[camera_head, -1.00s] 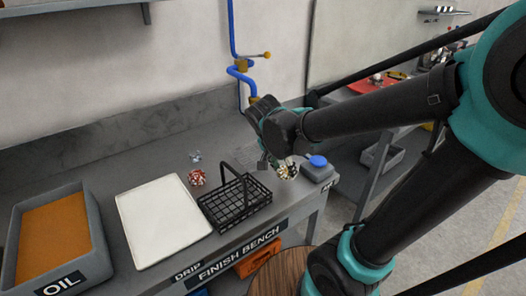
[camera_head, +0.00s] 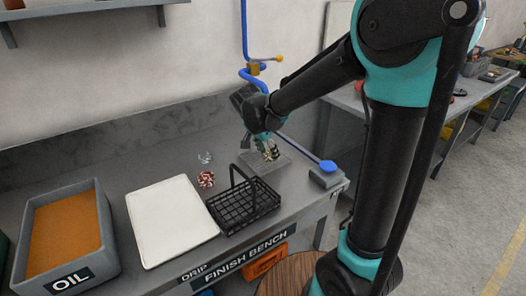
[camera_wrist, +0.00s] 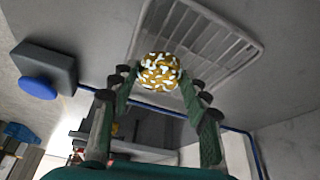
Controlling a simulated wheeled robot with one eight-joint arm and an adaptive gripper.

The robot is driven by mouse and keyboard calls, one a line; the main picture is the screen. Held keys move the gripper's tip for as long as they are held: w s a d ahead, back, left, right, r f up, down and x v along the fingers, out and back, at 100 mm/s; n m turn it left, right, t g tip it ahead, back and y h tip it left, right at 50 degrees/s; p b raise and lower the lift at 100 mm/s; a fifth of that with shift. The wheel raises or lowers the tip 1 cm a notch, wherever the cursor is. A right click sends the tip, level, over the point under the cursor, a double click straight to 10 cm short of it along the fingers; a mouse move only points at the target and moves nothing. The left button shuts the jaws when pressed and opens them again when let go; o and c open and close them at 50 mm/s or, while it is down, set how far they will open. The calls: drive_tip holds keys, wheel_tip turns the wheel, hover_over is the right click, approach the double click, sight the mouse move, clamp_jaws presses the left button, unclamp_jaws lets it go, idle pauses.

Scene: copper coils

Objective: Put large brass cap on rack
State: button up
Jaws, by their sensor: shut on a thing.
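The brass cap (camera_wrist: 159,71) is a round piece with a mottled gold and white surface in the wrist view. My gripper (camera_wrist: 158,85) is shut on it, with a finger on each side. In the head view the cap (camera_head: 271,153) shows small and partly hidden at the tip of my gripper (camera_head: 268,148). A pale grey wire rack (camera_wrist: 222,37) lies flat behind the cap in the wrist view. In the head view the rack (camera_head: 284,163) is on the bench under and beside my gripper. The gap between cap and rack is hard to tell.
A black wire basket with a raised handle (camera_head: 250,206) stands just in front. A grey box with a blue button (camera_head: 328,167) is to the right. Left are a red-and-white piece (camera_head: 206,179), a clear piece (camera_head: 205,157), a white tray (camera_head: 168,222) and an oil tub (camera_head: 108,245).

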drive_tip(key=w+a, duration=0.2)
drive_tip(key=w, duration=0.1)
drive_tip(key=shift+f, duration=0.4)
drive_tip(key=shift+s+f, duration=0.1)
drive_tip(key=shift+f, duration=0.25)
drive_tip(key=shift+f, duration=0.1)
drive_tip(key=o, duration=1.2)
drive_tip(key=shift+c, duration=0.2)
drive_tip(key=v, duration=1.2)
drive_tip(key=shift+d, duration=0.15)
